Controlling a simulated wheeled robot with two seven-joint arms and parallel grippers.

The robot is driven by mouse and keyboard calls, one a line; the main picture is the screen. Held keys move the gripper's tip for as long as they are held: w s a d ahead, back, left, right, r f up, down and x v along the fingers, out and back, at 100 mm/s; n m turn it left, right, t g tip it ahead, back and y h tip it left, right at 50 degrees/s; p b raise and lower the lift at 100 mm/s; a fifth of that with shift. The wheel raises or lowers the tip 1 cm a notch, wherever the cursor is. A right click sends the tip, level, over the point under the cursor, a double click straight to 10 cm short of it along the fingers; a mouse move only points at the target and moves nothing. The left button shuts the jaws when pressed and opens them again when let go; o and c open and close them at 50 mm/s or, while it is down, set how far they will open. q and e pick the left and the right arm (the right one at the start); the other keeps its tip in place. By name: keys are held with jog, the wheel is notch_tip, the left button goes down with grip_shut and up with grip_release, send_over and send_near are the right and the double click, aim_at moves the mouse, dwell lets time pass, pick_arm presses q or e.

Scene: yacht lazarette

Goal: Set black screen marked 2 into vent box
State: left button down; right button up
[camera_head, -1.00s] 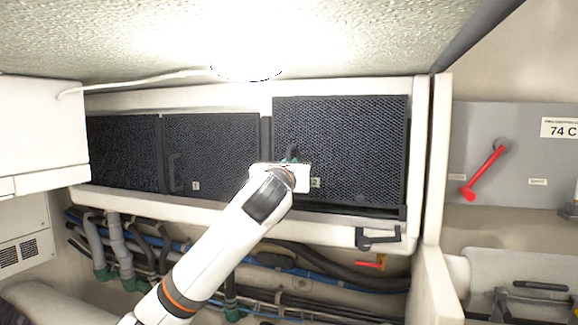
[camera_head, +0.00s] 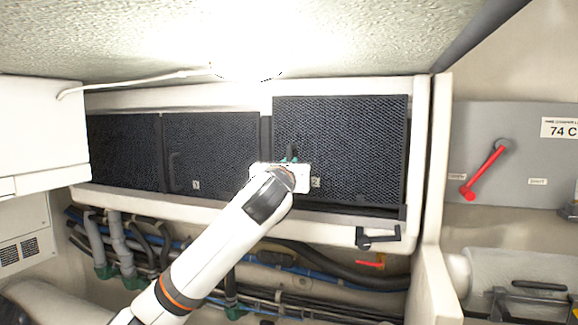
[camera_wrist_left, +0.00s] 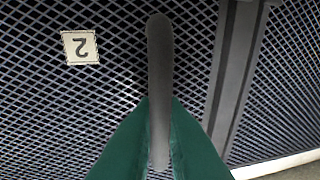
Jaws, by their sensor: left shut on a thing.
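The black screen marked 2 (camera_head: 350,140) is at the right end of the white vent box (camera_head: 180,209), in front of its right opening. Its bottom edge sits a little above the box's lower lip, with a dark gap below. My left gripper (camera_head: 290,158) is at the screen's lower left, mostly hidden behind my wrist. In the left wrist view the green fingers (camera_wrist_left: 158,130) are shut on the screen's dark upright handle (camera_wrist_left: 159,60). The label 2 (camera_wrist_left: 80,47) appears upside down beside it. My right gripper is out of view.
The screen marked 1 (camera_head: 215,140) and another black screen (camera_head: 125,150) fill the box to the left. A black latch (camera_head: 378,238) hangs below the right end. Hoses (camera_head: 118,240) run underneath. A red lever (camera_head: 485,172) is on the right panel.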

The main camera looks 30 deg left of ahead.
pick_arm(q)
jog(key=shift+f+b, duration=0.75)
jog(key=shift+f, duration=0.8)
jog(key=c, duration=1.4)
grip_release()
jog(key=shift+s, duration=0.1)
jog(key=shift+f, duration=0.15)
jog(key=b+v, duration=0.5)
jog(key=v, duration=0.7)
jog(key=shift+b, duration=0.3)
